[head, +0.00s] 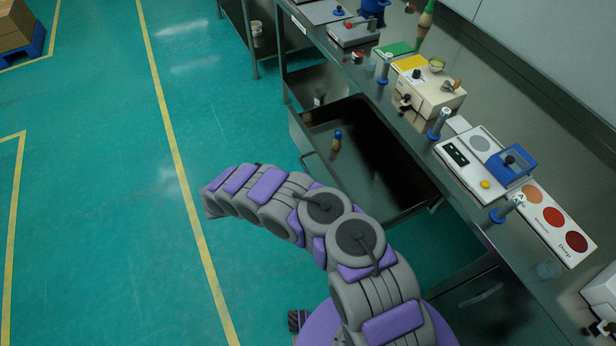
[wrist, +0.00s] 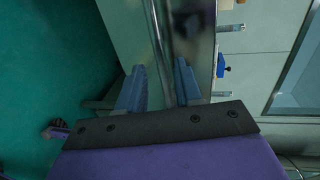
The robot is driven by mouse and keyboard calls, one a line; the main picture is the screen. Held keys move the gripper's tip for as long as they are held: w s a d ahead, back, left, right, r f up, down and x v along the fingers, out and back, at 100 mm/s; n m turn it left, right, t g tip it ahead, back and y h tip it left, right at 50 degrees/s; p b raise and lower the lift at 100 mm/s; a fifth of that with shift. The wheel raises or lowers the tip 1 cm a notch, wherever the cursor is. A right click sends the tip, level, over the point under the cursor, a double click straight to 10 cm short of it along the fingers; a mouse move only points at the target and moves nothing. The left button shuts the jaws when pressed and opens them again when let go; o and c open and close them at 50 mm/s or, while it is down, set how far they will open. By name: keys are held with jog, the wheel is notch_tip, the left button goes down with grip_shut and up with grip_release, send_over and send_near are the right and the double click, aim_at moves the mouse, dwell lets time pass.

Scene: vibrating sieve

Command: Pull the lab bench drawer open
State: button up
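The lab bench drawer (head: 375,165) is pulled out from under the bench in the head view, with its dark inside showing. A brush with a blue top (head: 337,141) is in it. The drawer's thin bar handle (head: 312,160) shows on its front, partly hidden by my arm. In the wrist view, a metal bar (wrist: 160,35), apparently the handle, runs between the two blue-grey fingers of my gripper (wrist: 160,75). The fingers are apart, with gaps beside the bar. My gripper cannot be made out in the head view.
The steel bench (head: 410,120) carries a beige box device (head: 428,97), a white scale (head: 465,165) and a color card (head: 550,222). Another closed drawer or door (head: 485,300) is at the lower right.

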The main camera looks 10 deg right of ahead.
jog(key=p+v, duration=0.1)
jog(key=v, duration=1.1)
jog(key=shift+a, duration=0.4)
jog(key=shift+f, duration=0.1)
